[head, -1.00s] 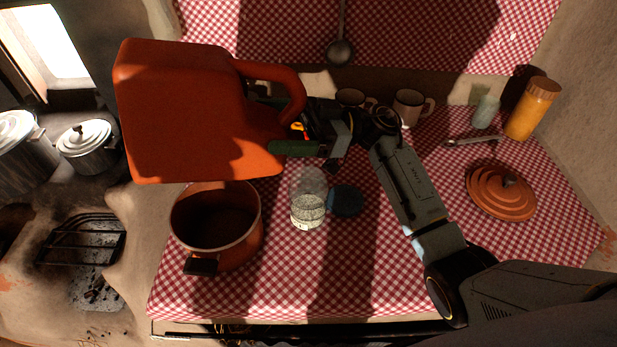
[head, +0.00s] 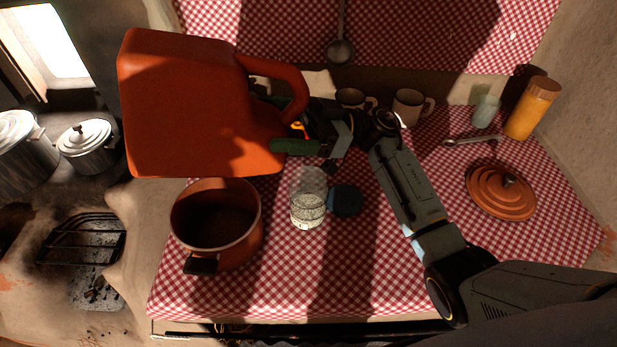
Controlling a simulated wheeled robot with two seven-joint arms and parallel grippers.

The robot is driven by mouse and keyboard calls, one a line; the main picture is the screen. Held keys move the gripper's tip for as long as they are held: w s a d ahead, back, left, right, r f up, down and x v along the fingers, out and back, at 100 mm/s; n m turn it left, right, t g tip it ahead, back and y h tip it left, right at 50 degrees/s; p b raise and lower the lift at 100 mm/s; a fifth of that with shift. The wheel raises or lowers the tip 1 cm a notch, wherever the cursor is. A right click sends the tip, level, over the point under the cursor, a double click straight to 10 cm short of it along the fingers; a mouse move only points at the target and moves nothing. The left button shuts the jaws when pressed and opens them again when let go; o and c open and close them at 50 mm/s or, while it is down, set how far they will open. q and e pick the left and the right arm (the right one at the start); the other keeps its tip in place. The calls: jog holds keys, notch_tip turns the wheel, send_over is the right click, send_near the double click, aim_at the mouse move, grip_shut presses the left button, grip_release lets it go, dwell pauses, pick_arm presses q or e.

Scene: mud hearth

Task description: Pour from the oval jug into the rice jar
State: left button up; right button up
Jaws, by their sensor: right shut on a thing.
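The oval jug (head: 195,105) is a large orange-red vessel, held in the air at upper left, close to the camera. My right gripper (head: 284,124) is shut on the jug's looped handle, at the jug's right side. The rice jar (head: 308,210) is a clear glass jar with pale grains in its lower part, upright on the checked cloth. The jug is above and left of the jar in the picture, apart from it. The jug's mouth and contents cannot be made out. My left gripper is not in view.
An orange pot (head: 240,240) stands left of the jar, and a dark blue lid (head: 346,200) lies at its right. Mugs (head: 408,106), a spoon (head: 472,141), an orange lid (head: 500,192) and a yellow bottle (head: 532,110) stand further right. The front cloth is clear.

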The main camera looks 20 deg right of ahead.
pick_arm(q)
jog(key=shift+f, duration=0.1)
pick_arm(e)
jog(key=shift+d+r+y, duration=0.2)
jog(key=shift+d+y, duration=0.05)
jog(key=shift+y, duration=0.25)
dwell(1.3)
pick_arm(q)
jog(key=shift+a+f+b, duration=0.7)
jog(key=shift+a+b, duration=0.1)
pick_arm(e)
jog(key=shift+d+r+y, duration=0.15)
jog(key=shift+d+y, duration=0.25)
jog(key=shift+y, duration=0.35)
jog(key=shift+d+r+y, duration=0.1)
jog(key=shift+d+y, duration=0.25)
jog(key=shift+y, duration=0.4)
dwell(3.8)
